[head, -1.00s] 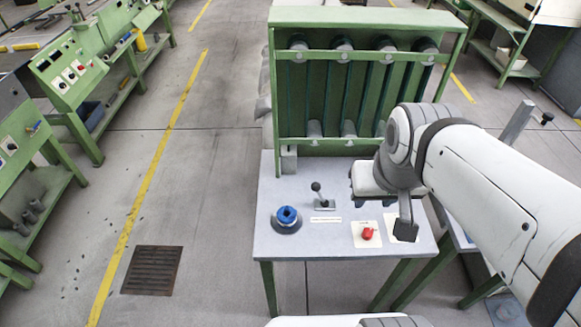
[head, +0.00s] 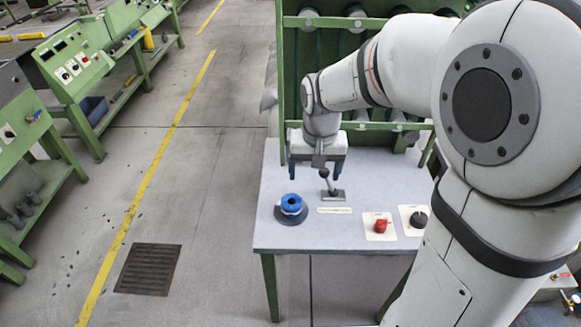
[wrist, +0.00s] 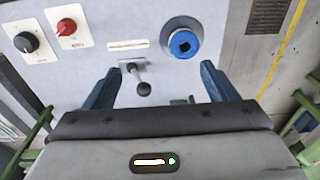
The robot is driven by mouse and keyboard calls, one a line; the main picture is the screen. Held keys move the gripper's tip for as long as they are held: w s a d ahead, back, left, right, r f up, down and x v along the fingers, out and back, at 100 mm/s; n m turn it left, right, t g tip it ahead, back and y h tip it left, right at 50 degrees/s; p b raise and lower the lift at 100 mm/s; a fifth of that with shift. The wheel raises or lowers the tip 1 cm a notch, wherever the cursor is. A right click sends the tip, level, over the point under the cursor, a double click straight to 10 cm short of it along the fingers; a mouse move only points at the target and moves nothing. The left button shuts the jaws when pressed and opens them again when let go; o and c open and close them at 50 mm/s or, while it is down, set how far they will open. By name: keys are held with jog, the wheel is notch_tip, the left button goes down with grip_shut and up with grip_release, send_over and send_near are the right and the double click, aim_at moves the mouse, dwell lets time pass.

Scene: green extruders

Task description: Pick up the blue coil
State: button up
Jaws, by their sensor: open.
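The blue coil (head: 291,203) sits on a dark grey round base at the left front of the grey table. It also shows in the wrist view (wrist: 183,44), right of centre near the top. My gripper (head: 318,172) hangs over the table, behind and slightly right of the coil in the head view, and apart from it. In the wrist view its two blue fingers (wrist: 158,84) are spread wide with nothing held between them. The coil lies beyond the fingertips, closer to the right finger.
A lever with a dark knob (wrist: 143,88) stands on the table between my fingers in the wrist view. A red knob (head: 381,226) and a black knob (head: 418,219) are right of it. A green rack (head: 290,80) rises behind. The table's left edge is near the coil.

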jog(key=g+b, duration=0.1)
jog(key=b, duration=0.2)
send_near(292, 203)
jog(key=s, duration=0.1)
notch_tip(292, 203, down, 9)
jog(key=shift+a+r, duration=0.1)
jog(key=shift+a, duration=0.1)
jog(key=c, duration=1.1)
jog(key=shift+r, duration=0.1)
